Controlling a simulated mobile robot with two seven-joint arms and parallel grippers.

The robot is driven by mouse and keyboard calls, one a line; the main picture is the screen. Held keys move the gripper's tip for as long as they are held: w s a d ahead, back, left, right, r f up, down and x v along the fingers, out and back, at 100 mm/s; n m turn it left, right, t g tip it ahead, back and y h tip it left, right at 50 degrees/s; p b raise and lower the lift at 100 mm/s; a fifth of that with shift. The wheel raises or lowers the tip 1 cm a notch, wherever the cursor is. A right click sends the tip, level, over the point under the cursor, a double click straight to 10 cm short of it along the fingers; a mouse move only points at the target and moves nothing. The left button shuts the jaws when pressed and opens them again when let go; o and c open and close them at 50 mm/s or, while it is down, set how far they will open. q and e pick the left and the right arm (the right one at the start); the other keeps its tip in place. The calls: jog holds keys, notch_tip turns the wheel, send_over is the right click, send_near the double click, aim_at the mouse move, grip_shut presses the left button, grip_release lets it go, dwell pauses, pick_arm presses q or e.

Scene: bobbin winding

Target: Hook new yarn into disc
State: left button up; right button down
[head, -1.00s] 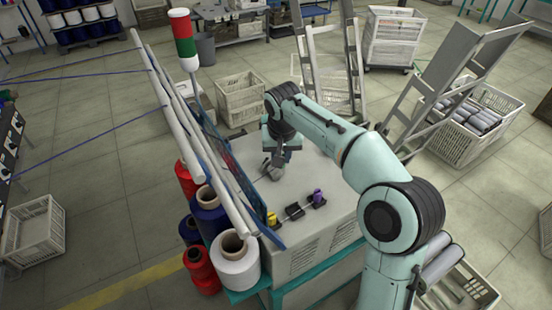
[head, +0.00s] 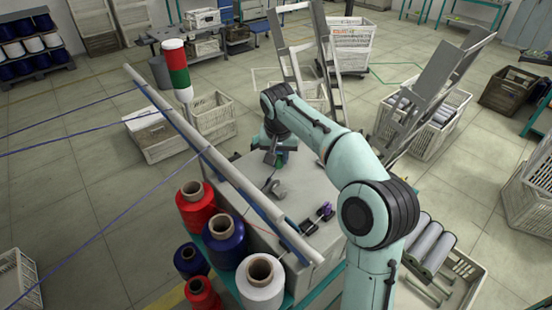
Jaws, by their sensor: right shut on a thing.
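My right gripper (head: 273,158) is over the far part of the grey machine top (head: 290,190), pointing down. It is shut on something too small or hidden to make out. A small dark fitting (head: 273,187) stands on the machine top just nearer than the gripper. A purple-and-black part (head: 325,211) sits closer to the front edge. Yarn cones stand at the left side of the machine: red (head: 196,205), blue (head: 224,240) and white (head: 260,281). A thin red yarn line shows near the blue cone. I cannot clearly see the disc. My left gripper is not in view.
A long pale rail (head: 215,160) runs along the machine's left side, with blue yarns (head: 75,145) stretching from it to the left. A red, green and white signal lamp (head: 176,65) stands behind it. Crates (head: 205,125) and a leaning metal frame (head: 430,95) stand on the floor beyond.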

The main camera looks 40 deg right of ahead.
aim_at(279, 168)
jog(key=shift+w, duration=0.1)
jog(key=shift+f, duration=0.15)
jog(key=x, duration=0.3)
jog(key=s+x, duration=0.1)
jog(key=x, duration=0.1)
jog(key=shift+s+a+f, duration=0.1)
jog(key=shift+s+a, duration=0.05)
jog(key=shift+a, duration=0.15)
jog(key=shift+f+b, duration=0.4)
jog(key=shift+f, duration=0.75)
jog(key=shift+s+r, duration=0.2)
jog(key=shift+r, duration=0.2)
jog(key=shift+w+f, duration=0.1)
jog(key=shift+w, duration=0.5)
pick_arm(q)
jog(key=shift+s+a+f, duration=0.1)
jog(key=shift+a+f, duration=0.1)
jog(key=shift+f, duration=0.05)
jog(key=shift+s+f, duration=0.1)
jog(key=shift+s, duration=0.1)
pick_arm(e)
jog(key=shift+s, duration=0.35)
